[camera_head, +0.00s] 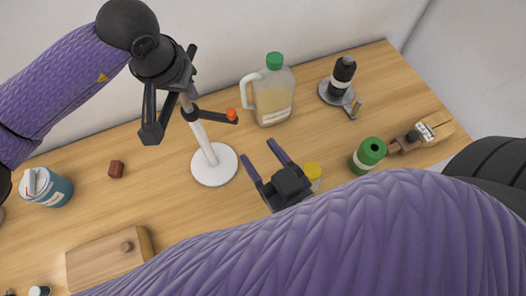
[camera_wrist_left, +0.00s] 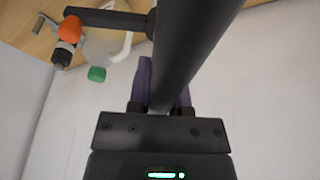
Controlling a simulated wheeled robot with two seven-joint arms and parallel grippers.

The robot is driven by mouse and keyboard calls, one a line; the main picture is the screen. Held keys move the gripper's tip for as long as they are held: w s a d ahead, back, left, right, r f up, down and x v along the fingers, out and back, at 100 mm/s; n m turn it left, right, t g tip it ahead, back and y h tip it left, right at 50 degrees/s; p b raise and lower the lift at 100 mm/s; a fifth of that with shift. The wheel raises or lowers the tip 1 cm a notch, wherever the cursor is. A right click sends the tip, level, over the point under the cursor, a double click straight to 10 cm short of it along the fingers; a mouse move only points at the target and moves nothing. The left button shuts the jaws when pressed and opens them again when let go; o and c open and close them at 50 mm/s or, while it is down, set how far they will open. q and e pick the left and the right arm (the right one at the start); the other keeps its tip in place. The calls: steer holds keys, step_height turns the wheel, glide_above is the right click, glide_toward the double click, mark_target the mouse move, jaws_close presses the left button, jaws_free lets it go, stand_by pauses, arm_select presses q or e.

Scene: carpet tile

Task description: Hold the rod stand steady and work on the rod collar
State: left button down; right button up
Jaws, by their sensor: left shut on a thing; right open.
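The rod stand has a round white base (camera_head: 214,166) and a white upright that turns dark near the top. It stands on the table in the head view. The rod collar (camera_head: 212,116) is a dark clamp with an arm reaching right to an orange knob (camera_head: 232,114); the knob also shows in the left wrist view (camera_wrist_left: 71,29). My left gripper (camera_head: 189,88) is shut on the upper part of the rod, above the collar. The dark rod (camera_wrist_left: 190,50) runs between its fingers in the left wrist view. My right gripper (camera_head: 262,165) is open and empty, right of the white base.
Behind the collar stands a jug (camera_head: 272,98) with a green cap. Right of it are a dark bottle device (camera_head: 342,76), a green roll (camera_head: 368,154) and a wooden tool (camera_head: 408,140). A yellow item (camera_head: 313,170) sits beside my right gripper.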

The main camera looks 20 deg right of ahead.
steer(key=n+g+y, duration=1.2)
steer(key=y, duration=0.2)
glide_toward(223, 118)
steer(key=x, duration=0.6)
steer(key=r+x, duration=0.1)
steer(key=x, duration=0.3)
steer(key=shift+r, duration=0.1)
jaws_close()
